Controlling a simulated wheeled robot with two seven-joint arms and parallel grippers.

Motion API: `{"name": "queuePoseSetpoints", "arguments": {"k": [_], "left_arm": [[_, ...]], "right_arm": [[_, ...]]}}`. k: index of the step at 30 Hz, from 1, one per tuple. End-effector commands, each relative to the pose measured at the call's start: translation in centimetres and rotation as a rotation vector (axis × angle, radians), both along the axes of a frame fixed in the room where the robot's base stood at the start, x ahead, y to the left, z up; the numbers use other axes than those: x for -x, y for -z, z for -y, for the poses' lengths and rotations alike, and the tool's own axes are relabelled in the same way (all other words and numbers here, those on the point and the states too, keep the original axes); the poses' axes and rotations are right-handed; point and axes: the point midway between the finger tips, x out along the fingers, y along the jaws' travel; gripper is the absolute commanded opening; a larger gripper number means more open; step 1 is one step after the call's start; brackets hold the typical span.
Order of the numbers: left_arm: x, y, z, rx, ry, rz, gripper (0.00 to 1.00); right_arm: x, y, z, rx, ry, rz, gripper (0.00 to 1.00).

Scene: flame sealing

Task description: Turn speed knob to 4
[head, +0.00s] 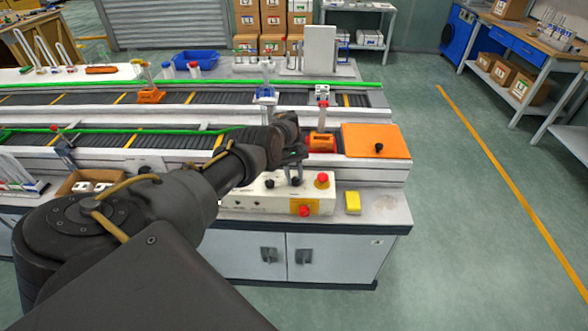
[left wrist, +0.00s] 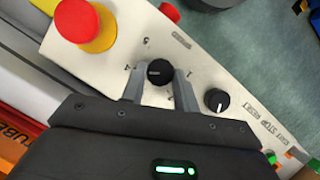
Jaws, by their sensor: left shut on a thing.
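The speed knob is a round black knob (left wrist: 159,71) on the white control panel (left wrist: 130,50), with small dial marks around it. My left gripper (left wrist: 158,88) has its two grey fingers on either side of this knob, shut on it. In the head view my left gripper (head: 295,172) reaches down to the control box (head: 268,196) from the left. Which number the knob points at is too small to tell. My right gripper is not in view.
A red emergency button (left wrist: 76,18) on a yellow base and a second black knob (left wrist: 216,100) flank the gripped knob. In the head view, a yellow block (head: 353,203) and an orange plate (head: 376,141) lie to the right. Conveyors run behind.

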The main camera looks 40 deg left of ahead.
Motion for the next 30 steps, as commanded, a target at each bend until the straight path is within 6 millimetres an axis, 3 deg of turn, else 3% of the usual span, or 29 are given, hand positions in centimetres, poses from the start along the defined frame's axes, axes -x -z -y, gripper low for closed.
{"name": "queuePoseSetpoints", "arguments": {"k": [18,19,23,30], "left_arm": [[0.11,0.17,0.13,0.002,0.039,-0.004,0.07],[0.11,0.17,0.13,0.002,0.039,-0.004,0.34],[0.07,0.12,0.11,0.002,0.038,-0.003,0.51],[0.00,0.03,0.05,0.000,0.037,-0.001,0.52]], "right_arm": [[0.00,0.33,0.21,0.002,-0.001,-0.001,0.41],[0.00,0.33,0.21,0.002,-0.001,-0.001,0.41],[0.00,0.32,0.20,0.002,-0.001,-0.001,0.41],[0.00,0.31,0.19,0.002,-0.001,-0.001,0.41]]}}
